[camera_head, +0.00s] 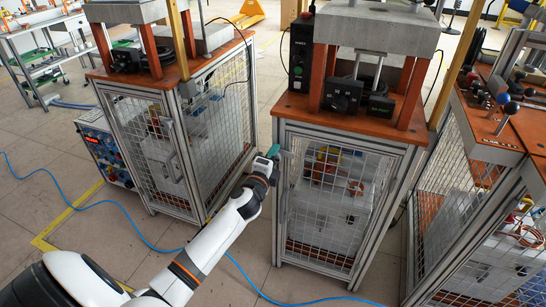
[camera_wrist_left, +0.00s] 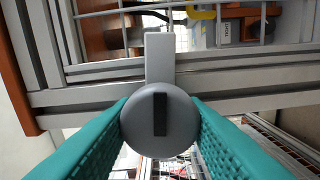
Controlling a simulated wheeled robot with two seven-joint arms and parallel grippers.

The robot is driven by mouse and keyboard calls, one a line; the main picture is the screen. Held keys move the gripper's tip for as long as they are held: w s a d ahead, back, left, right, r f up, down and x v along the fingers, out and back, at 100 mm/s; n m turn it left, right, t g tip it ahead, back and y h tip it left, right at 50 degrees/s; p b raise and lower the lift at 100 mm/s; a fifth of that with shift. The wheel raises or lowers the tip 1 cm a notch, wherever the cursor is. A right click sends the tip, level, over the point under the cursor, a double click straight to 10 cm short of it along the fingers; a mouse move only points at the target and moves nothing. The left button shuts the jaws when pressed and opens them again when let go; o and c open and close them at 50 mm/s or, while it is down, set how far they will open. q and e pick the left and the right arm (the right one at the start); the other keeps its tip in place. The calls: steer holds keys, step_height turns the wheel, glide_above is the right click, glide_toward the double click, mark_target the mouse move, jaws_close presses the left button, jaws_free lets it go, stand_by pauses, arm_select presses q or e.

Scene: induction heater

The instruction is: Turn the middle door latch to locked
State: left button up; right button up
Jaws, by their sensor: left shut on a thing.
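The middle cabinet (camera_head: 340,190) has a mesh door in a grey metal frame. My left gripper (camera_head: 273,153) is at the upper left edge of that door, at the end of my white arm. In the left wrist view, the door latch (camera_wrist_left: 180,118) is a round grey knob with a dark bar, and a flat grey arm (camera_wrist_left: 159,58) extends from it across the frame. The teal fingers of my left gripper (camera_wrist_left: 160,122) are shut on the knob from both sides. In the head view the gripper largely hides the latch. My right gripper is not in view.
A left cabinet (camera_head: 180,140) and a right cabinet (camera_head: 450,190) with mesh doors stand on either side. A blue hose (camera_head: 120,203) runs over the floor. The tiled floor in front of the cabinets is otherwise mostly clear.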

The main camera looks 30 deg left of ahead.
arm_select(q)
steer(key=shift+n, duration=0.7)
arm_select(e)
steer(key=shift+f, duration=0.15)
arm_select(q)
steer(key=o, duration=0.9)
steer(key=shift+p+v, duration=0.4)
steer(key=shift+v, duration=5.65)
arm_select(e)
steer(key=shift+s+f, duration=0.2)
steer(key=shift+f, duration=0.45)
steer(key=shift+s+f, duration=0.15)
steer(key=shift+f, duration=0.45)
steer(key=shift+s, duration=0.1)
